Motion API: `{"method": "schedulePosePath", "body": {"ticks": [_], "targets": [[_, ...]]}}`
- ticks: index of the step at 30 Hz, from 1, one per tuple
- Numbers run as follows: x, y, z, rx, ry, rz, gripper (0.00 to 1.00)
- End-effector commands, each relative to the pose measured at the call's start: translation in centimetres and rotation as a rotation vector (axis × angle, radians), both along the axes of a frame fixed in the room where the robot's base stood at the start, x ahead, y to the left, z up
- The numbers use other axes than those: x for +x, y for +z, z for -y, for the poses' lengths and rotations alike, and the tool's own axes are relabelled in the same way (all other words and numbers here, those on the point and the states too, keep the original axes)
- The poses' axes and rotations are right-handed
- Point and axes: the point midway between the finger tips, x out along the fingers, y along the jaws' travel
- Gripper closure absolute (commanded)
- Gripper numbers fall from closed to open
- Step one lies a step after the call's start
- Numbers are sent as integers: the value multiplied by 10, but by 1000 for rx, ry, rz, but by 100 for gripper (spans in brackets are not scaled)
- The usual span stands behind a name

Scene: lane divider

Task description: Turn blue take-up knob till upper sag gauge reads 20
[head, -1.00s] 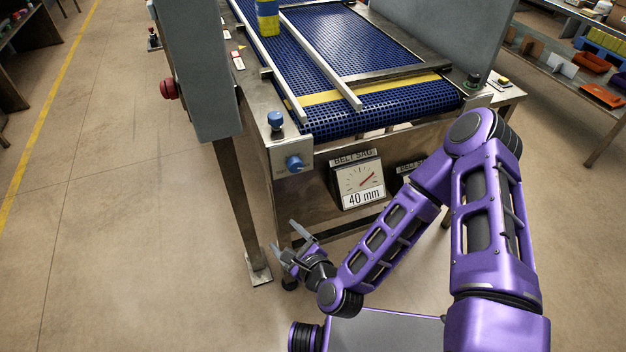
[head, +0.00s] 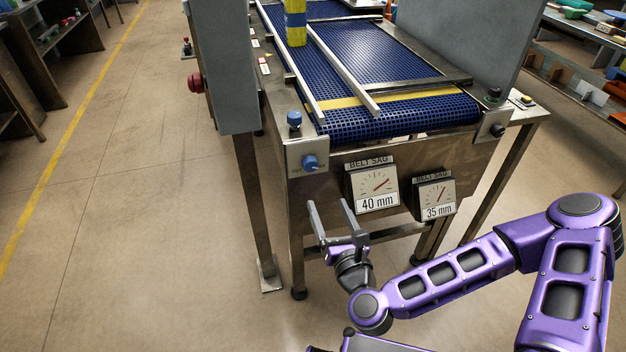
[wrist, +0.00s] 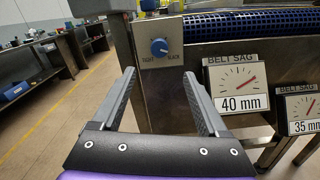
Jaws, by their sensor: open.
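The blue take-up knob (head: 310,162) sits on a metal plate at the conveyor's front left corner. In the wrist view the knob (wrist: 159,47) has a white pointer mark, with "TIGHT" at its left and "SLACK" at its right. The upper sag gauge (head: 372,186) reads 40 mm and also shows in the wrist view (wrist: 238,84). A lower sag gauge (head: 436,197) reads 35 mm. My gripper (head: 328,202) is open and empty, below the knob and apart from it. In the wrist view the knob appears above and between its fingertips (wrist: 159,75).
Another blue knob (head: 294,119) stands on the frame's top corner. A grey panel (head: 225,70) with a red button (head: 195,83) rises at the left. A blue and yellow object (head: 295,22) is on the belt (head: 375,50). Open floor (head: 150,220) lies left.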

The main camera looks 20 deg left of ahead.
Motion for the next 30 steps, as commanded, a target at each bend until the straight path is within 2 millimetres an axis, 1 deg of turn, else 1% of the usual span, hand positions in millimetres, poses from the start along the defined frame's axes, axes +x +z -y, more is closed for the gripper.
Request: {"method": "schedulePosePath", "body": {"ticks": [1, 5, 6, 12, 18, 24, 30], "targets": [[5, -6, -3, 0, 0, 5, 24], [15, -3, -11, 1, 2, 4, 24], [24, 2, -16, -2, 2, 4, 24], [62, 2, -40, -1, 2, 4, 24], [92, 1, -58, -1, 1, 2, 24], [108, 1, -68, -1, 2, 1, 24], [111, 1, -70, 1, 3, -1, 24]]}}
